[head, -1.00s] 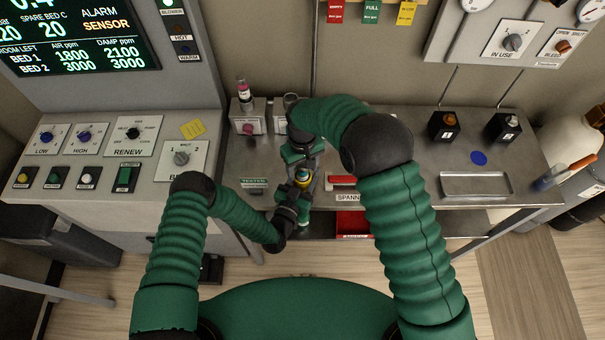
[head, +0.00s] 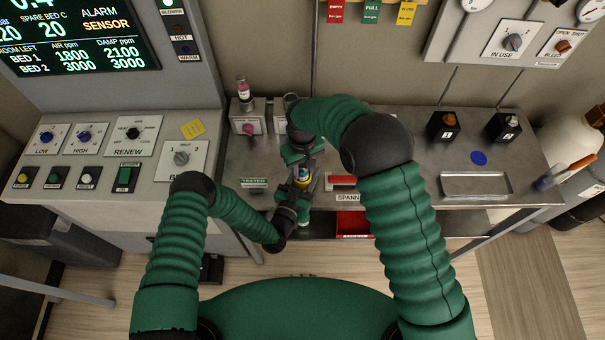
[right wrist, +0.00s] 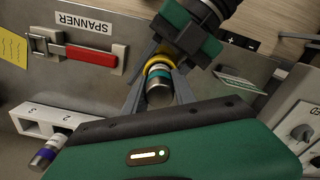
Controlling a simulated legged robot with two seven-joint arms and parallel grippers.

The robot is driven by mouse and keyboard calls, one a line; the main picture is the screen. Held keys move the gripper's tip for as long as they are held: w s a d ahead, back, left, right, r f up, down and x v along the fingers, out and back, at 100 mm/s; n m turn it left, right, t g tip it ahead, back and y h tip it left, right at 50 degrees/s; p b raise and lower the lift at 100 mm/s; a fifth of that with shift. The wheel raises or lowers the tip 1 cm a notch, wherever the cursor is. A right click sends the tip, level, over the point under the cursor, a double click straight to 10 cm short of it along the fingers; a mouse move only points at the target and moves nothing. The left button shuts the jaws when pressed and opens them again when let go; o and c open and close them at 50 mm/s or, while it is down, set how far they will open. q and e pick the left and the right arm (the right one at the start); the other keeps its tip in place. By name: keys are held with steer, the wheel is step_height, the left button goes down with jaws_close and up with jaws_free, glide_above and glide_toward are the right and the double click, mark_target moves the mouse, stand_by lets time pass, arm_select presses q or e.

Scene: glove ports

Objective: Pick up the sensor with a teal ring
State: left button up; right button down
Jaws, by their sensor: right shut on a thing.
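A small silver sensor (right wrist: 158,92) shows between my right gripper's fingers in the right wrist view, with a narrow teal band and a yellow collar at its far end. In the head view the sensor (head: 303,173) is small and partly hidden by the grippers. My right gripper (head: 302,168) is shut on it, above the bench's front part. My left gripper (head: 291,207) is right at the sensor's other end, close to the yellow collar; it also shows in the right wrist view (right wrist: 184,38). Whether its jaws are shut on anything is hidden.
A white socket block (right wrist: 35,119) stands on the steel bench (head: 405,150), with a purple-ringed sensor (right wrist: 48,152) at it. A red-handled spanner (right wrist: 90,55) lies by its label. A metal tray (head: 476,184) is at the right. A control console (head: 110,165) bounds the left.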

stand_by(0.8)
step_height(320, 180, up, 10)
steer(key=shift+r, duration=0.1)
arm_select(q)
steer(key=o, duration=1.4)
steer(key=shift+s, duration=0.1)
